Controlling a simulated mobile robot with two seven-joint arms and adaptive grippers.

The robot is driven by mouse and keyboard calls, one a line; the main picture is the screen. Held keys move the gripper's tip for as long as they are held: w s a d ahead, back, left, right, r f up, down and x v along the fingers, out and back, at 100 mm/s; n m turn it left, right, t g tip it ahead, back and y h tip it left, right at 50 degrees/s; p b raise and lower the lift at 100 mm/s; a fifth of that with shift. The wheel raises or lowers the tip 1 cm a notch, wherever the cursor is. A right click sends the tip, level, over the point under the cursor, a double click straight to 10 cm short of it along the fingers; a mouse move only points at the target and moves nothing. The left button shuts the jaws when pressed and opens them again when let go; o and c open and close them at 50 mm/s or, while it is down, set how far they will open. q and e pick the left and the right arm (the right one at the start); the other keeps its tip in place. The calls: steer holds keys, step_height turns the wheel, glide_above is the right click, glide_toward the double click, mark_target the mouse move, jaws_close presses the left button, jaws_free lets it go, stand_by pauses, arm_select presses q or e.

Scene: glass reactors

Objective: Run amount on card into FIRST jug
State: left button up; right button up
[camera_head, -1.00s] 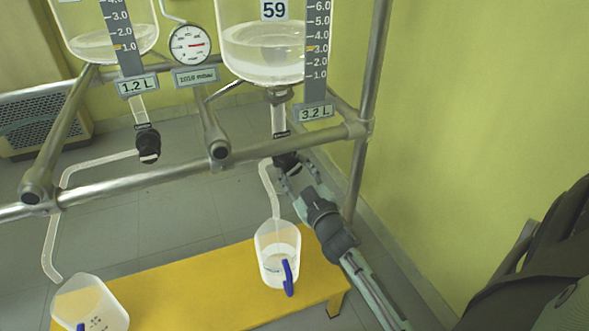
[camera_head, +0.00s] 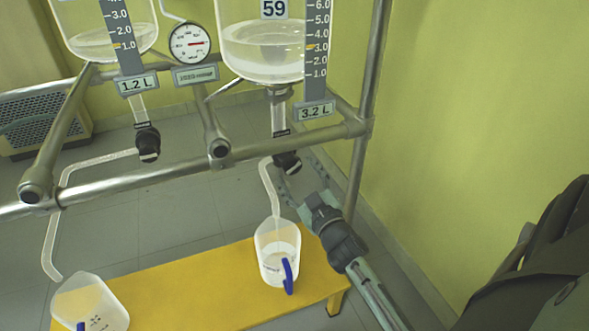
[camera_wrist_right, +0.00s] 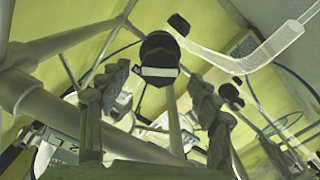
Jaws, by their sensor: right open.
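The right glass vessel (camera_head: 262,55), numbered 59, holds clear liquid; its scale bears a card (camera_head: 316,110) reading 3.2 L. Below it is a black valve (camera_head: 287,162), with a bent outlet tube (camera_head: 268,186) leading down to the right jug (camera_head: 278,240). That jug has a blue handle and some clear liquid. The left vessel (camera_head: 105,40) has a 1.2 L card (camera_head: 137,84), a black valve (camera_head: 148,144) and a left jug (camera_head: 90,303). My right gripper (camera_head: 299,190) is open below the right valve, apart from it; the valve knob shows between its fingers in the wrist view (camera_wrist_right: 160,55). Jug lettering is unreadable.
Both jugs stand on a yellow bench (camera_head: 195,283). A metal pipe frame (camera_head: 120,184) runs across in front of the vessels, with an upright (camera_head: 364,110) close to my right arm. A pressure gauge (camera_head: 190,43) sits between the vessels. Floor lies open behind the bench.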

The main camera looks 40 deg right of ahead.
steer(key=v, duration=0.9)
steer(key=shift+s+a, duration=0.15)
steer(key=shift+s, duration=0.15)
stand_by(6.8)
